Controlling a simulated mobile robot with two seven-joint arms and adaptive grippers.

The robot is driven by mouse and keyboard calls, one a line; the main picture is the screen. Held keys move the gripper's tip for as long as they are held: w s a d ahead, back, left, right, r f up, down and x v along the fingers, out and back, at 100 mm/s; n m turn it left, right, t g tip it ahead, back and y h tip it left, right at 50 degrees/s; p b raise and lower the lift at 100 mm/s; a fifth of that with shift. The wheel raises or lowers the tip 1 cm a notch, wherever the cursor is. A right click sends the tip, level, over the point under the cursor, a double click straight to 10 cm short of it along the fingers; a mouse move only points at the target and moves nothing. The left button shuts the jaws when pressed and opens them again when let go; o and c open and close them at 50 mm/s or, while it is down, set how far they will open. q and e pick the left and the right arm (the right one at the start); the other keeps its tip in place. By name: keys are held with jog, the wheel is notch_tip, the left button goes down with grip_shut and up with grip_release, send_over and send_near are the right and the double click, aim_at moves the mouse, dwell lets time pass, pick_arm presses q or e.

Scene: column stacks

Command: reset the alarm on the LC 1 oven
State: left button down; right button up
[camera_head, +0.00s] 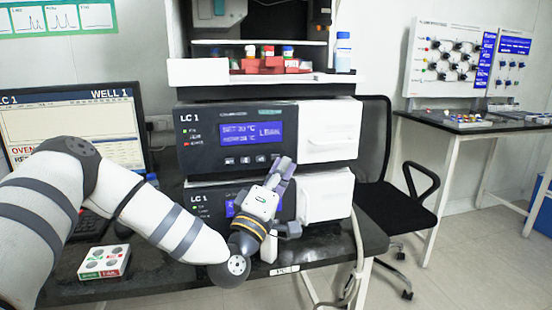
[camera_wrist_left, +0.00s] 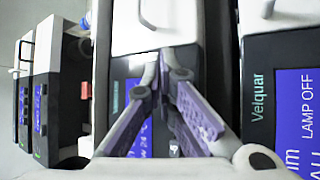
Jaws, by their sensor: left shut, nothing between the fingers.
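The upper LC 1 module (camera_head: 190,150), which looks like the oven, has a blue display (camera_head: 250,134) with temperature-like lines of text. A red indicator (camera_head: 186,144) is lit at its left. A row of small buttons (camera_head: 245,160) sits under the display. My left gripper (camera_head: 281,166) is shut and empty, at the lower right of that button row; whether it touches the panel I cannot tell. In the left wrist view the closed fingers (camera_wrist_left: 160,70) lie in front of a dark panel and partly hide its blue display (camera_wrist_left: 141,135). My right gripper is out of view.
A second LC 1 module (camera_head: 196,188) sits below, partly hidden by my left gripper. A monitor (camera_head: 75,125) and a vial tray (camera_head: 104,261) are at left. Bottles (camera_head: 343,52) stand above the stack. A black chair (camera_head: 375,150) is at right.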

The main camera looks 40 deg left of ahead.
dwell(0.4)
pick_arm(q)
jog(key=shift+w+a, duration=0.3)
jog(key=shift+w+a, duration=0.25)
jog(key=shift+a, duration=0.1)
dwell(0.7)
jog(key=shift+s+d, duration=0.55)
jog(key=shift+d, duration=0.1)
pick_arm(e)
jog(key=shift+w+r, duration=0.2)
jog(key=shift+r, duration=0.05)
pick_arm(q)
jog(key=s+d+p, duration=0.1)
jog(key=s+d, duration=0.2)
jog(key=d, duration=0.1)
jog(key=shift+s, duration=0.15)
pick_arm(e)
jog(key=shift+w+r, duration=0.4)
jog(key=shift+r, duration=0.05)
